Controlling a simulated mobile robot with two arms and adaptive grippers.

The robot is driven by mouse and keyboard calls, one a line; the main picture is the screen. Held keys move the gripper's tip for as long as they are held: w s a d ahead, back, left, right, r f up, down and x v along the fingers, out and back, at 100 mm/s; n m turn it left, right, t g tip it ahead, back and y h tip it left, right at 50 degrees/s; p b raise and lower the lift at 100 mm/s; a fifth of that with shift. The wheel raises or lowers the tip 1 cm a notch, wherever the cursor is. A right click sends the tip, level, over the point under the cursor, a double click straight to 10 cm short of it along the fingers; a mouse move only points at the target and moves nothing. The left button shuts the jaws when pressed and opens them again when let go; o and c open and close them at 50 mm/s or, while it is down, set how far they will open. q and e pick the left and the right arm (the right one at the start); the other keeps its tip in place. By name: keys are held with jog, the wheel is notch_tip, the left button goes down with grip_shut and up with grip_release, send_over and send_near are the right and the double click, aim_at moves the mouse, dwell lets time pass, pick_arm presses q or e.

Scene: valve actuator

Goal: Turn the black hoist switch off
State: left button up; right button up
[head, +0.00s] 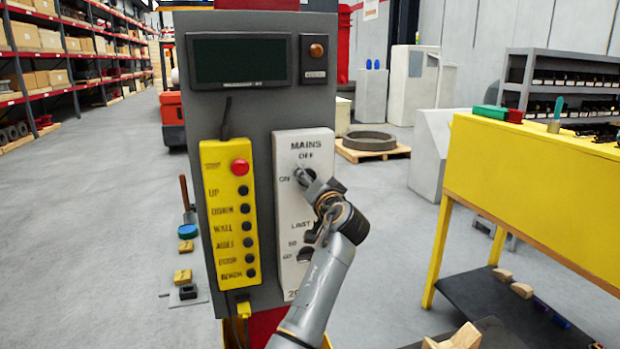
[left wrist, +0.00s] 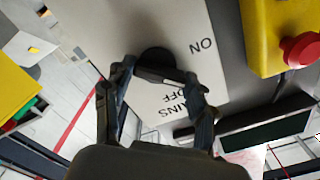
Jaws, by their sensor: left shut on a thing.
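A white switch panel (head: 289,235) marked MAINS, with OFF at the top and ON at the left, is mounted on a grey control column. My left gripper (head: 306,180) is at its upper switch. In the left wrist view, the fingers of my left gripper (left wrist: 160,74) are closed around a black rotary knob (left wrist: 157,57), one on each side of its bar. The ON and OFF lettering shows beside the knob. In the head view the gripper mostly hides this knob, and I cannot tell its exact pointing. My right gripper is not in view.
A yellow button box (head: 229,215) with a red button is left of the panel, and a dark screen (head: 240,60) is above. Another black knob (head: 306,254) is lower on the panel, partly beside my arm. A yellow workbench (head: 535,190) stands at the right. Floor at left is mostly clear.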

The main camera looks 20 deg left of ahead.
pick_arm(q)
jog(key=shift+d+r+m+p, duration=0.1)
jog(key=shift+m+p, duration=1.05)
jog(key=shift+m, duration=1.05)
jog(key=shift+r+m+p, duration=0.1)
jog(key=shift+m+p, duration=1.05)
jog(key=shift+m, duration=1.05)
jog(key=shift+w+f, duration=0.1)
jog(key=o, duration=0.9)
jog(key=shift+o, duration=1.3)
jog(key=shift+f, duration=0.1)
jog(key=v, duration=1.2)
